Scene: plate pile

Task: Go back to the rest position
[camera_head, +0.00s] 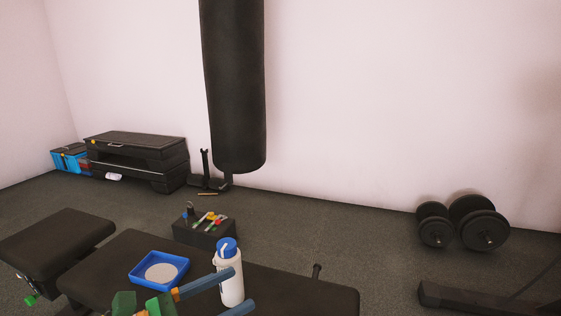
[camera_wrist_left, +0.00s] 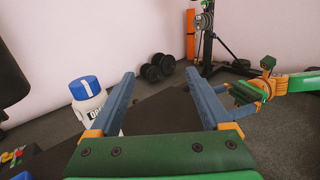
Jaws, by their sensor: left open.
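My left gripper (camera_head: 242,287) is open and empty, low in the head view over the black bench (camera_head: 300,283). Its blue fingers reach right, close to a white bottle (camera_head: 233,262) with a blue cap. A light grey round plate (camera_head: 161,272) lies in a blue square tray (camera_head: 137,278) on the bench, left of the bottle. In the left wrist view, the open fingers (camera_wrist_left: 159,74) have nothing between them, and the bottle (camera_wrist_left: 95,104) stands left of them. My right gripper (camera_wrist_left: 245,92) shows at the right of that view; its jaw state is unclear.
A black punching bag (camera_head: 234,90) hangs behind the bench. A dark box (camera_head: 203,233) with colourful items stands behind the tray. A second black pad (camera_head: 57,240) is at left, dumbbells (camera_head: 462,222) at right. Black cases (camera_head: 137,155) stand by the wall. Floor is open before the dumbbells.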

